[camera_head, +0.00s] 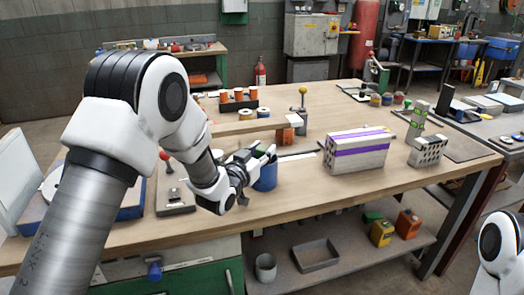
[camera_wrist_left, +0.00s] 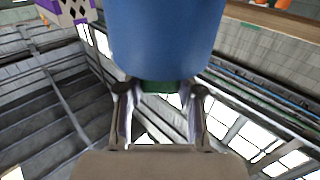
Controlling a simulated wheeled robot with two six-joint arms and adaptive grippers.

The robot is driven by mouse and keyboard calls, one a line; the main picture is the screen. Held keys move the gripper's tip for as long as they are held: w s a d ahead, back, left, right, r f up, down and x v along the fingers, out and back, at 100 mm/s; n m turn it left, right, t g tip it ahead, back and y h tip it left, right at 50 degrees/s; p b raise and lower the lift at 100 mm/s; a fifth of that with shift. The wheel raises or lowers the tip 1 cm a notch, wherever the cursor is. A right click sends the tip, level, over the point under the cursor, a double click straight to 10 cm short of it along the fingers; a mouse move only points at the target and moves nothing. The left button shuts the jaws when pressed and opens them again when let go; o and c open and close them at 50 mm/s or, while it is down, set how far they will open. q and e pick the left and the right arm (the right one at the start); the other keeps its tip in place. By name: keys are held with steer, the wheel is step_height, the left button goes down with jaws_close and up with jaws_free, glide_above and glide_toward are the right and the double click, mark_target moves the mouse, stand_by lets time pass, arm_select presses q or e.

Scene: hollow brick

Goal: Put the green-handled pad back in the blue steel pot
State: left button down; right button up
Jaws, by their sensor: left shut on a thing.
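The blue steel pot (camera_head: 265,178) stands on the wooden bench just below my left gripper (camera_head: 267,153), partly covered by it. In the left wrist view the pot (camera_wrist_left: 167,35) fills the upper middle, with its edge close to the fingertips. My left gripper (camera_wrist_left: 160,95) is shut on the green handle (camera_wrist_left: 158,86) of the pad, a small strip of which shows between the fingertips and the pot. The pad itself is hidden, and I cannot tell how deep it sits. My right gripper is out of view.
A hollow brick with purple bands (camera_head: 357,152) stands right of the pot. A perforated block (camera_head: 427,151) stands farther right. A red-knobbed lever fixture (camera_head: 176,198) is to the left. A board (camera_head: 245,127) and a row of orange cups (camera_head: 238,96) lie behind. The bench front is clear.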

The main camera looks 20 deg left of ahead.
arm_select(q)
steer(key=shift+f, duration=0.25)
steer(key=c, duration=0.7)
jaws_free()
steer(key=shift+c, duration=0.2)
steer(key=shift+r, duration=0.1)
steer(key=shift+r+p, duration=0.3)
steer(key=shift+r, duration=0.1)
steer(key=s+a, duration=0.2)
steer(key=s, duration=0.9)
steer(key=shift+s+a+b, duration=0.15)
steer(key=shift+s+b, duration=0.25)
steer(key=shift+b, duration=0.05)
steer(key=shift+f, duration=0.15)
